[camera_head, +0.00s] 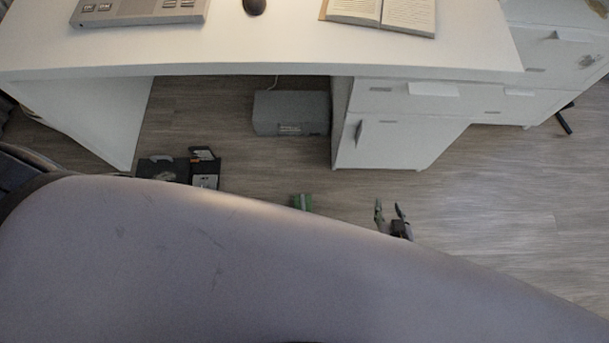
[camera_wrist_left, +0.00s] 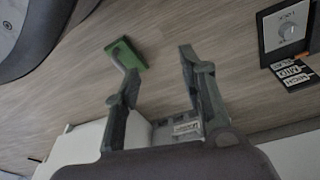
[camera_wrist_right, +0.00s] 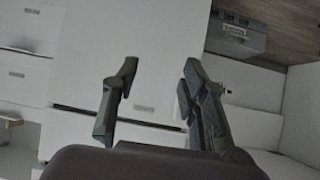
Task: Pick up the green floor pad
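The green floor pad (camera_head: 300,202) lies on the wooden floor in the head view, its lower part hidden behind a large grey part of my own body. It also shows in the left wrist view (camera_wrist_left: 126,54), just beyond and beside the left finger. My left gripper (camera_wrist_left: 158,67) is open and empty, apart from the pad; the head view does not show it. My right gripper (camera_head: 389,213) is in the head view to the right of the pad, over the floor. In the right wrist view (camera_wrist_right: 158,68) its fingers are spread with nothing between them, facing white drawers.
The white desk (camera_head: 270,60) spans the top, with a drawer cabinet (camera_head: 390,145) below it. A grey box (camera_head: 291,113) stands on the floor under the desk. Black boxes (camera_head: 165,169) lie on the floor left of the pad. Floor at the right is clear.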

